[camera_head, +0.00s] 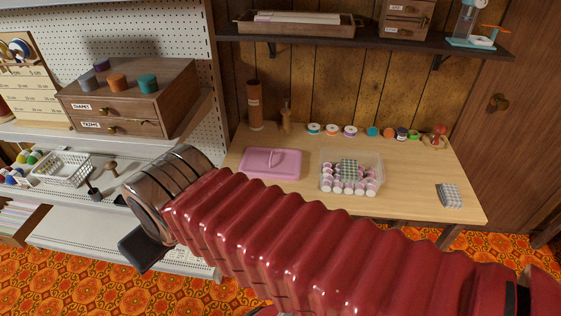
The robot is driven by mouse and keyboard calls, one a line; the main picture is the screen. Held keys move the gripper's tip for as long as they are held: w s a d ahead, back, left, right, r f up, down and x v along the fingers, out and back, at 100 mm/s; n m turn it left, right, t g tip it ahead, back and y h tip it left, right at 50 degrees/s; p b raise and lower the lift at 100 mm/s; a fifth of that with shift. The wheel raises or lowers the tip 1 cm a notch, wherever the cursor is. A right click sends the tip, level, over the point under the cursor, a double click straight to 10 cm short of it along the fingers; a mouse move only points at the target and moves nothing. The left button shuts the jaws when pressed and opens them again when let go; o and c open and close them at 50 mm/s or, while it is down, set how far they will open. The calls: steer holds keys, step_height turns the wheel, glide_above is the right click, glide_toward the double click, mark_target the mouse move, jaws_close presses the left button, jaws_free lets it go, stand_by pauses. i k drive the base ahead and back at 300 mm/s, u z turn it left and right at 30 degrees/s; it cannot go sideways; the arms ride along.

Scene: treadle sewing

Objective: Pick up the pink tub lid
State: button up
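The pink tub lid (271,163) lies flat on the wooden table, at the table's left side, with a raised handle on top. To its right stands a clear tub (351,158) holding several white and pink spools and a checked piece. My red ribbed arm crosses the front of the view, and its dark metal end is at the left, left of and in front of the lid. A dark flat part of my gripper (146,249) shows below it, over the floor. The fingers are mostly hidden, so I cannot tell their opening. The lid is apart from my gripper.
The table (423,167) has free room right of the tub, near a small checked block (449,195). Several spools, a brown cylinder (255,105) and a wooden figure line its back. Shelves with a drawer box (126,98) and a white basket (63,169) stand left.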

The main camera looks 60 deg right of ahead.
mark_target(261, 162)
steer(key=z, duration=0.9)
steer(key=i, duration=1)
steer(key=z, duration=0.05)
